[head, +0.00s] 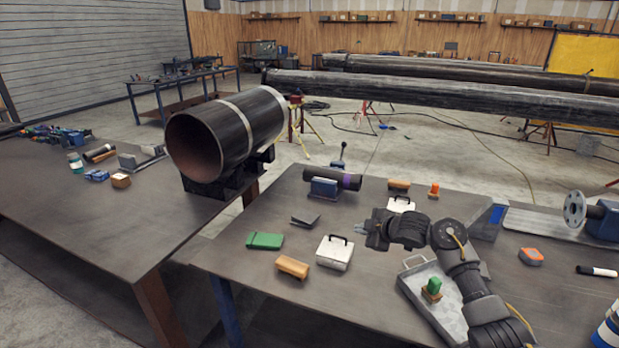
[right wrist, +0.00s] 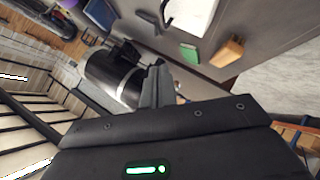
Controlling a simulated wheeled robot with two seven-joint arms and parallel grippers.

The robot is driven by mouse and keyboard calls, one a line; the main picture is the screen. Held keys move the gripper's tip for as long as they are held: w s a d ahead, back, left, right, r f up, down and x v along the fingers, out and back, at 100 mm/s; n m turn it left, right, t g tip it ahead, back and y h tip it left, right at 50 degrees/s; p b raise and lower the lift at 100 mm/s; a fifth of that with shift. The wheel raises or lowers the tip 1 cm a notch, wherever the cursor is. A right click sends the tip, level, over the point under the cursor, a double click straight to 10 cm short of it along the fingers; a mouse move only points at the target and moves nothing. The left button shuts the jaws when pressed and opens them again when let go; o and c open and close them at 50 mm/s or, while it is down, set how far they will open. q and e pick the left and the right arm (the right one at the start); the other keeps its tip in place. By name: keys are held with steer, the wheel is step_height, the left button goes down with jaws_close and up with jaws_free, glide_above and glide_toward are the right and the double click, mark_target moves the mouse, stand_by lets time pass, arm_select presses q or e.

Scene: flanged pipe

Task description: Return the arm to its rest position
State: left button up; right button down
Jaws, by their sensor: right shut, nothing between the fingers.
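My right arm reaches in from the bottom right of the head view over the near table (head: 350,300). Its black gripper (head: 362,229) points left above the table top, shut and empty. A white case with a dark handle (head: 334,253) lies in front of it in the picture. In the right wrist view the shut fingers (right wrist: 157,88) show at the centre, with nothing between them. The large dark pipe (right wrist: 105,75) appears beyond them. My left gripper is not in view.
A grey tray (head: 418,290) lies beside my right forearm. A green box (head: 265,241) and a wooden block (head: 292,267) lie left of the white case. The large pipe (head: 240,120) rests on the left table. A flange (head: 575,210) stands at the far right.

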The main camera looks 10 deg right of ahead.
steer(key=s+a+f+m+h, duration=0.1)
steer(key=s+f, duration=0.4)
steer(key=s+a+f+m+g+h, duration=0.1)
steer(key=s+f+m, duration=0.1)
steer(key=s+f, duration=0.2)
steer(key=s+a+f+m+h, duration=0.1)
steer(key=s+f, duration=0.4)
steer(key=s, duration=0.2)
steer(key=shift+s+f+m, duration=0.3)
steer(key=shift+m, duration=0.1)
steer(key=s+f+m+g+h, duration=0.25)
steer(key=s+m+g, duration=0.45)
steer(key=s, duration=2.6)
step_height(320, 180, down, 31)
steer(key=s+m+b, duration=0.1)
steer(key=s+b, duration=0.1)
steer(key=b, duration=0.1)
steer(key=s+d+f+g+b, duration=0.1)
steer(key=s+d+f, duration=0.1)
steer(key=s+f, duration=1.3)
steer(key=shift+s+d+y, duration=0.15)
steer(key=shift+d+y, duration=0.2)
steer(key=shift+f, duration=0.1)
